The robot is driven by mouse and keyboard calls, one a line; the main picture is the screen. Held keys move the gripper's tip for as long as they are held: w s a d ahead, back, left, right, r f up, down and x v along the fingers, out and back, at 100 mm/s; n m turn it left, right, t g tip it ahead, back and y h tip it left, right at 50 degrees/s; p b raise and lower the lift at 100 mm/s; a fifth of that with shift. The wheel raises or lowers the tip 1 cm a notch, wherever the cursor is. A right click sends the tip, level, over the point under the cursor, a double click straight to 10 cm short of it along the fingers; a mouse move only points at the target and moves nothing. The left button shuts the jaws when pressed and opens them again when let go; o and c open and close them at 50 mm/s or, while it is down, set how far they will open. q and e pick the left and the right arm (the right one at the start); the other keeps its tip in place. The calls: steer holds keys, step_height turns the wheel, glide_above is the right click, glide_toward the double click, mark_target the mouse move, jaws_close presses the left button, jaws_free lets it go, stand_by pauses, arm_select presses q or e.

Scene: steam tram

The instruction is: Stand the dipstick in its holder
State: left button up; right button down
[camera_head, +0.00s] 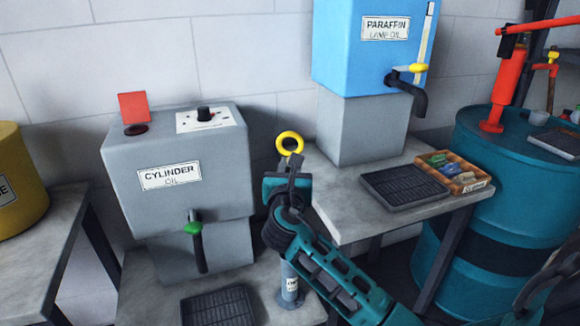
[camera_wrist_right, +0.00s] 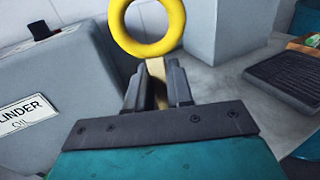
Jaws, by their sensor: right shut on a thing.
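The dipstick has a yellow ring handle (camera_head: 290,134) and a pale flat stem. My right gripper (camera_head: 291,168) is shut on the stem just below the ring, and the ring stands up above the fingers. In the right wrist view the ring (camera_wrist_right: 148,50) shows just beyond the fingertips, with the stem between them. The lower part of the dipstick is hidden behind my gripper and arm. A grey upright tube with a white label (camera_head: 291,284), seemingly the holder, stands below my gripper on the lower bench. Its top is partly hidden by my arm.
The grey cylinder oil tank (camera_head: 200,150) with a green-handled tap stands left of my gripper. A black drip tray (camera_head: 218,306) lies before it. At right are a blue paraffin tank (camera_head: 345,60), another tray (camera_head: 403,187), an orange box (camera_head: 470,183) and a teal drum (camera_head: 490,220).

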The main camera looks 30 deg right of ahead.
arm_select(q)
steer(key=shift+d+f+b, duration=0.1)
steer(key=shift+f+b, duration=0.2)
steer(key=shift+f, duration=0.05)
arm_select(e)
steer(key=shift+f, duration=0.55)
arm_select(q)
steer(key=shift+w+d+b, duration=0.2)
steer(key=shift+b, duration=0.35)
arm_select(e)
steer(key=shift+f, duration=0.95)
arm_select(q)
steer(key=shift+d+f+b, duration=0.1)
steer(key=shift+f+b, duration=0.2)
arm_select(e)
steer(key=shift+f, duration=0.55)
arm_select(q)
steer(key=shift+d, duration=0.1)
arm_select(e)
steer(key=shift+f, duration=0.15)
steer(key=shift+f, duration=0.1)
